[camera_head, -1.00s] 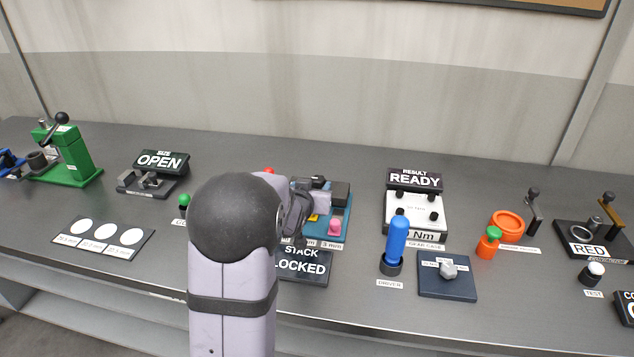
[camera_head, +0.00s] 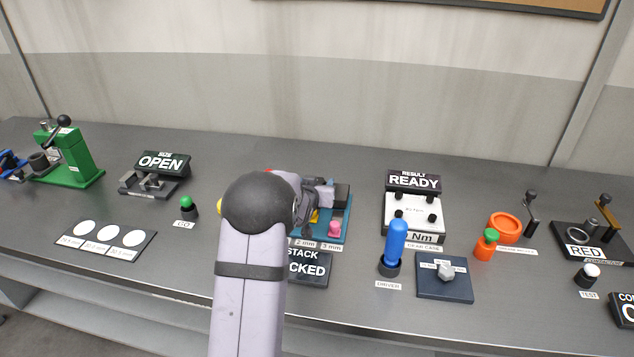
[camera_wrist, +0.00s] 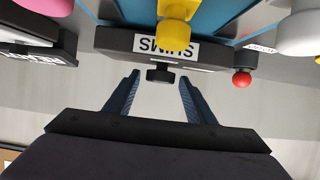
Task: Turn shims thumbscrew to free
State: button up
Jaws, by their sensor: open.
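My gripper (camera_wrist: 159,82) is open, with one finger on each side of the thumbscrew and gaps on both sides. Whether the tips reach past it is hard to tell. In the head view the teal shim fixture (camera_head: 341,229) sits mid-bench, partly hidden by my arm; the thumbscrew cannot be made out there.
A yellow knob (camera_wrist: 175,28) stands over the label, and a red ball knob (camera_wrist: 242,79) sits right of the block. A pink knob (camera_head: 334,228) is on the fixture. The blue driver (camera_head: 396,242) and gear case (camera_head: 414,213) stand to the right. Bench is clear behind the fixture.

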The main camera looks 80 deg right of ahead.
jog(key=c, duration=1)
jog(key=shift+c, duration=0.2)
